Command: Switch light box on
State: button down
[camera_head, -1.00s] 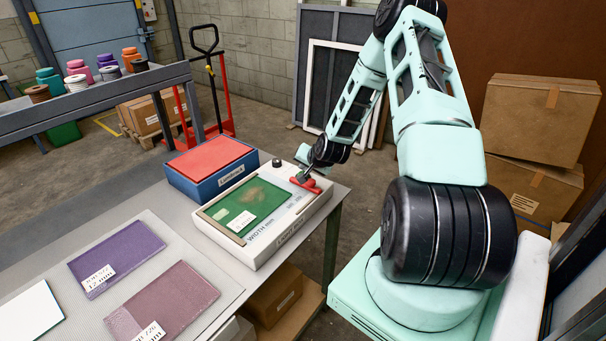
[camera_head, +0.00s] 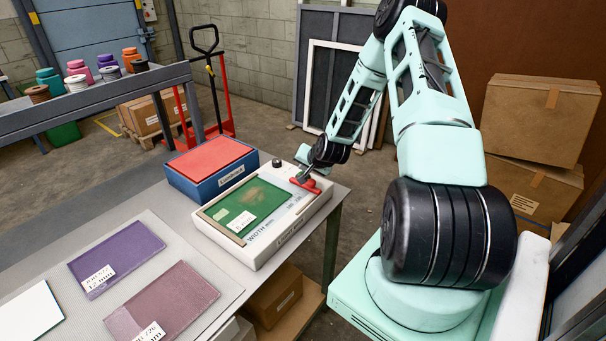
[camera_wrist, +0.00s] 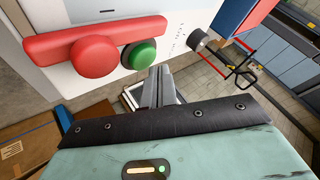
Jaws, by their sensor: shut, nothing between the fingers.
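The light box (camera_head: 222,243) is a low white case at the far end of the table, with a green panel (camera_head: 247,203) and a paper label on top. In the wrist view its white face (camera_wrist: 185,14) carries a red bar with a big round red button (camera_wrist: 94,57) and a smaller green button (camera_wrist: 138,55). My gripper (camera_wrist: 160,72) is shut and empty, its tips just beside the green button's lower right; I cannot tell whether they touch it. In the head view my gripper (camera_head: 306,176) is over the red bar, hiding part of it.
A blue box with a red top (camera_head: 211,162) stands behind the light box. A dark knob (camera_wrist: 196,38) sits near the buttons. A purple panel (camera_head: 118,250) and a mauve panel (camera_head: 165,298) lie on the near table. A red pallet truck (camera_head: 216,100) stands behind.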

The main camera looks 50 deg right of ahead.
dwell(0.5)
jog(key=shift+f+b, duration=0.45)
jog(key=shift+f, duration=0.15)
dwell(0.3)
jog(key=shift+r, duration=0.6)
jog(key=shift+p, duration=0.3)
jog(key=shift+r+p, duration=1.85)
jog(key=shift+r, duration=1.2)
